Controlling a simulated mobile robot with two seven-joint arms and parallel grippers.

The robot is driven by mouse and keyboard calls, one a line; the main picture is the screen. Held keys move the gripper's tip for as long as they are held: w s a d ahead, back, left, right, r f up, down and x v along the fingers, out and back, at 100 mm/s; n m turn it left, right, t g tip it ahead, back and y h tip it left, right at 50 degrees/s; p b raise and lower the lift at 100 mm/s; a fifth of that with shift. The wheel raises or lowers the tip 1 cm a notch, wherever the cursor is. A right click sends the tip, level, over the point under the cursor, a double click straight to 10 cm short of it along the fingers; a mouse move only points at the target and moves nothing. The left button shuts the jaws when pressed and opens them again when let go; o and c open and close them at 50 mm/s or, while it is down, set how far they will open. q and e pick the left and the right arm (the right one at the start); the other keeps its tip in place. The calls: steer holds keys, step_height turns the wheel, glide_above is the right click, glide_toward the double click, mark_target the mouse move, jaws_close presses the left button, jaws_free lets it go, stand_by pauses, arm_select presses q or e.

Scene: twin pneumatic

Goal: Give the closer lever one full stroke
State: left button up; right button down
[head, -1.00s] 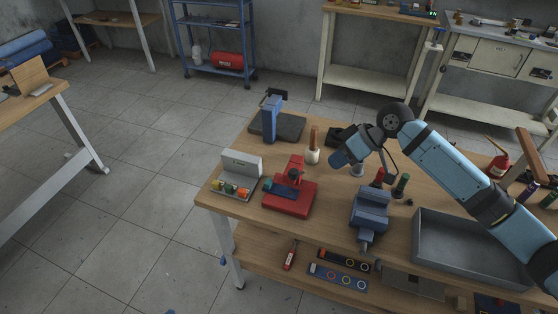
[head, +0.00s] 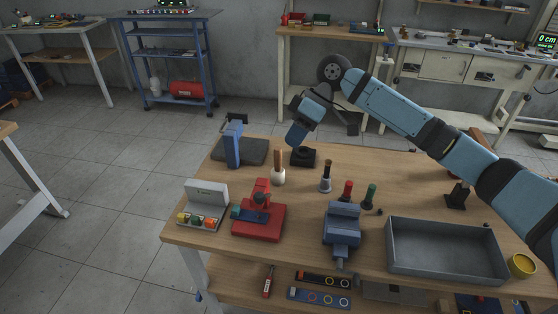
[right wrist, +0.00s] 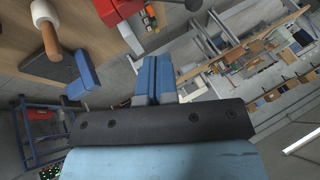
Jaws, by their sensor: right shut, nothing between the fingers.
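A red bench device (head: 262,222) stands near the front left of the wooden bench, with a small blue part at its left side. A blue upright device on a dark base (head: 233,150) stands farther back. Which part of either is its lever is too small to tell. My right gripper (head: 297,142) is shut and empty, pointing down above the bench, behind and to the right of the red device and touching neither device. Its shut blue fingers (right wrist: 156,78) show in the right wrist view, with the red device (right wrist: 112,10) beyond. My left gripper is not in view.
A wooden-handled tool (head: 278,170) stands just left of my right gripper, and a small black base (head: 303,158) lies near it. A button box (head: 203,205), a blue vise (head: 342,225) and a grey tray (head: 445,250) line the front.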

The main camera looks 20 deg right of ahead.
arm_select(q)
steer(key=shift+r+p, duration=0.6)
steer(key=shift+p, duration=0.05)
arm_select(e)
steer(key=s+a+f, duration=0.3)
steer(key=a+f, duration=0.5)
steer(key=shift+f, duration=0.2)
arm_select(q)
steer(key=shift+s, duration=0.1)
arm_select(e)
steer(key=shift+s, duration=0.1)
